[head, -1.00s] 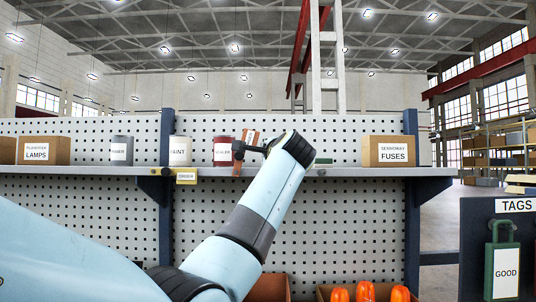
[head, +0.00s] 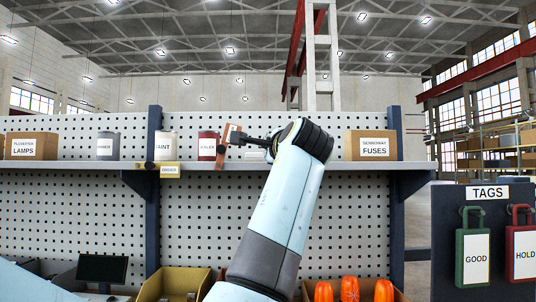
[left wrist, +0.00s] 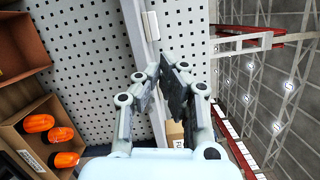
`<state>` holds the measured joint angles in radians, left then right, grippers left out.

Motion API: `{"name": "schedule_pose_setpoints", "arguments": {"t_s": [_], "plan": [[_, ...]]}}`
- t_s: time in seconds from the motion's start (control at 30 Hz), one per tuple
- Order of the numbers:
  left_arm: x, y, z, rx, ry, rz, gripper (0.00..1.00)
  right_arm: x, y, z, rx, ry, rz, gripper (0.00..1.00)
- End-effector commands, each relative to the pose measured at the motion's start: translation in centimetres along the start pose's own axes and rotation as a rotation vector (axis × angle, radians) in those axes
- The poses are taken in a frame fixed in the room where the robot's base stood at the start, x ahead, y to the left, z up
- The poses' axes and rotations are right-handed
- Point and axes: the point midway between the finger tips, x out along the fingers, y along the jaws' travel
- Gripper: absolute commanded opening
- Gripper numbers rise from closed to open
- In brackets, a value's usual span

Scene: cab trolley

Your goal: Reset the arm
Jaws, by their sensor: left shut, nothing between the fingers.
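My left arm rises from the bottom middle of the head view. Its gripper (head: 236,136) points left at shelf height, in front of the shelf. In the left wrist view the two grey fingers (left wrist: 172,82) are shut with nothing held between them. A tilted reddish-brown piece (head: 226,150) shows by the gripper tip in the head view; I cannot tell if they touch. My right gripper is not in view.
A yellow bin (head: 172,284) and orange items (head: 350,289) are below. TAGS board (head: 446,226) stands right.

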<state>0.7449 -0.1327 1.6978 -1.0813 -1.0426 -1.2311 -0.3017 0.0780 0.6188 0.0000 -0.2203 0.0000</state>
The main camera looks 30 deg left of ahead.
Motion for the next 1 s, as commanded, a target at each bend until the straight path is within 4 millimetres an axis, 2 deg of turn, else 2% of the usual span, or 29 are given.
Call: {"name": "schedule_pose_setpoints", "arguments": {"t_s": [0.13,0.53,0.63,0.67,0.77,0.87,0.9,0.97,1.0], "plan": [[-0.2,0.0,0.0,0.0,0.0,0.0,0.0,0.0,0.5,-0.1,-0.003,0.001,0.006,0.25],[-0.1,0.0,0.0,-0.001,0.0,0.001,0.0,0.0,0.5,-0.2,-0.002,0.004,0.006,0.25],[-0.3,1.6,0.0,-0.023,0.009,0.024,0.0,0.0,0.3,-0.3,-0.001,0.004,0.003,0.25],[-0.4,2.7,0.0,-0.038,0.016,0.04,0.0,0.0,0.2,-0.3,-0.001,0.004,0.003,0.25],[-1.3,8.3,0.2,-0.125,0.048,0.131,0.0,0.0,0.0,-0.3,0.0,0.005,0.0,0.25],[-3.5,15.9,0.9,-0.256,0.081,0.27,0.0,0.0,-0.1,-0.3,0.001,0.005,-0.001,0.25],[-4.7,19.1,1.3,-0.315,0.091,0.335,0.0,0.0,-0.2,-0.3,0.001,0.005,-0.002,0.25],[-6.9,23.6,2.1,-0.4,0.099,0.434,0.0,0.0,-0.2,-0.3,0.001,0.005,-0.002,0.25],[-8.6,26.5,2.8,-0.454,0.1,0.504,0.0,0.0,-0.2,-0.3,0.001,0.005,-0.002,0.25]]}}
